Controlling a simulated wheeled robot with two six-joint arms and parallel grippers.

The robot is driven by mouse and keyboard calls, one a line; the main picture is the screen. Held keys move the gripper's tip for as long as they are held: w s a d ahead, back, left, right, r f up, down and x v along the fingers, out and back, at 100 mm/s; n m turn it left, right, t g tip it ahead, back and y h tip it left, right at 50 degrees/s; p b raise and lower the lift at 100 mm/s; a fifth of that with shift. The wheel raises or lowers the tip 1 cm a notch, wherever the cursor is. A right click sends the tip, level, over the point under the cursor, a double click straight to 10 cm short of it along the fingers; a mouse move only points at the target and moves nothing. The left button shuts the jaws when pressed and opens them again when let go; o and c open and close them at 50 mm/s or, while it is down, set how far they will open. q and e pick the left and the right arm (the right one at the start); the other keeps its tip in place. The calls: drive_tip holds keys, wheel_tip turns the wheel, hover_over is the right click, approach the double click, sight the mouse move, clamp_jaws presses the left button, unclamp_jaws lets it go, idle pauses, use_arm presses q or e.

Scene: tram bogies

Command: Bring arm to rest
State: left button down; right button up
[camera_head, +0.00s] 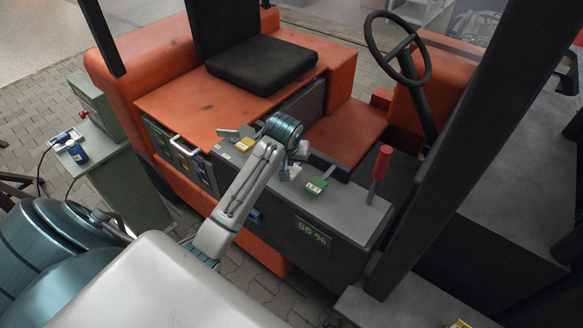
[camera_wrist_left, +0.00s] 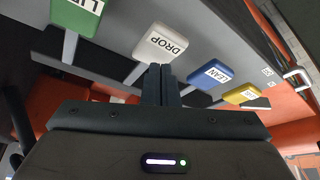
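My left arm reaches over the forklift's dark side console (camera_head: 345,215) in the head view. My left gripper (camera_head: 287,172) hangs low over the row of levers, small and partly hidden there. In the left wrist view its two dark fingers (camera_wrist_left: 160,84) are together with nothing seen between them. They stand right beside the white DROP lever (camera_wrist_left: 160,42), whose stem is left of them; I cannot tell whether they touch. The green LIFT lever (camera_wrist_left: 77,14) is to the left, the blue LEAN lever (camera_wrist_left: 210,76) to the right. My right gripper is in neither view.
A yellow lever (camera_head: 245,144) and the green lever (camera_head: 316,186) flank the gripper. A red-handled lever (camera_head: 381,165) stands to the right, the black seat (camera_head: 260,65) behind and a steering wheel (camera_head: 398,47) at the back. A grey cabinet (camera_head: 128,175) stands at left.

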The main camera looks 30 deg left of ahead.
use_arm(q)
drive_tip(key=shift+r, duration=1.25)
drive_tip(key=s+d+f+m, duration=0.2)
drive_tip(key=s+d, duration=0.1)
drive_tip(key=s, duration=0.7)
drive_tip(key=s+d+f+m+h, duration=0.1)
drive_tip(key=s+d+f+m, duration=0.15)
drive_tip(key=s, duration=0.85)
drive_tip(key=s+d+f+m, duration=0.2)
drive_tip(key=s+d+f, duration=0.1)
drive_tip(key=s, duration=0.7)
wheel_tip(320, 180, down, 39)
drive_tip(key=s+a+g+b, duration=0.1)
drive_tip(key=a+g+b, duration=0.15)
drive_tip(key=b, duration=0.55)
drive_tip(key=s+f+b, duration=0.3)
drive_tip(key=s+f, duration=0.6)
drive_tip(key=f, duration=0.3)
drive_tip(key=s+a+f+b, duration=0.1)
drive_tip(key=s+f+b, duration=0.2)
drive_tip(key=s+f, duration=0.6)
wheel_tip(320, 180, down, 4)
drive_tip(key=shift+s+r+n, duration=0.2)
drive_tip(key=shift+s+n, duration=0.05)
drive_tip(key=shift+n, duration=0.2)
